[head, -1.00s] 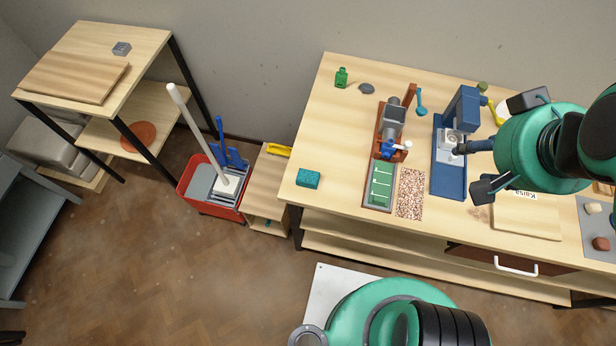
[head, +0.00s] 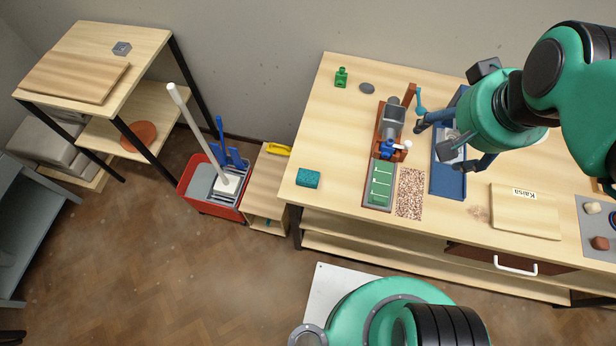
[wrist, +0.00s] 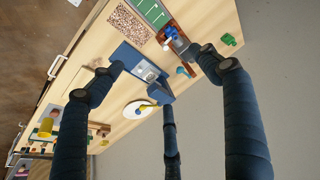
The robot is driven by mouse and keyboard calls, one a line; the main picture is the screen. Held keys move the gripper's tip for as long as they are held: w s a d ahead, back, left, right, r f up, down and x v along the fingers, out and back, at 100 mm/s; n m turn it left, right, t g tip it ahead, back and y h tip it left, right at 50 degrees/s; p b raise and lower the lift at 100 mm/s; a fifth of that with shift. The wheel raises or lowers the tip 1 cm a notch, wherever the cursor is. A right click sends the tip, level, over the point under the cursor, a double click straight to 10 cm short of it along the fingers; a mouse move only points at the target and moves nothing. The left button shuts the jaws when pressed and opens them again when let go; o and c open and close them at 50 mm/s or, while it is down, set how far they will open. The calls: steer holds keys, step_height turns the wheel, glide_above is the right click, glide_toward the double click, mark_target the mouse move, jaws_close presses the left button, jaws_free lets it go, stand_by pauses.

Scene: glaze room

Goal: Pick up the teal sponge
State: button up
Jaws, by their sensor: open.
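The teal sponge (head: 307,178) lies flat near the left front corner of the wooden workbench (head: 330,130) in the head view. I cannot make it out in the wrist view. My gripper (head: 452,140) is open and empty above the blue-based device (head: 449,180), well to the right of the sponge. Its dark fingers (wrist: 165,80) spread wide in the wrist view, with the bench beyond them.
Between gripper and sponge stand a brown-based device with a grey cylinder (head: 392,125), a green-topped tray (head: 379,185) and a speckled mat (head: 410,192). The bench around the sponge is clear. A red mop bucket (head: 200,196) stands on the floor left.

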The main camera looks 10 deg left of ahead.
steer(key=w+a+f+g, duration=0.2)
steer(key=w+a+f, duration=0.25)
steer(key=a, duration=0.25)
steer(key=g, duration=0.3)
glide_above(308, 176)
step_height(308, 176, down, 19)
steer(key=shift+a+r+h+p, duration=0.1)
steer(key=shift+a+h+p, duration=0.05)
steer(key=shift+h+p, duration=0.2)
steer(key=shift+w+f+b, duration=0.1)
steer(key=shift+f+b, duration=0.55)
steer(key=shift+f, duration=3.6)
steer(key=shift+f+b, duration=0.65)
steer(key=shift+f, duration=1.95)
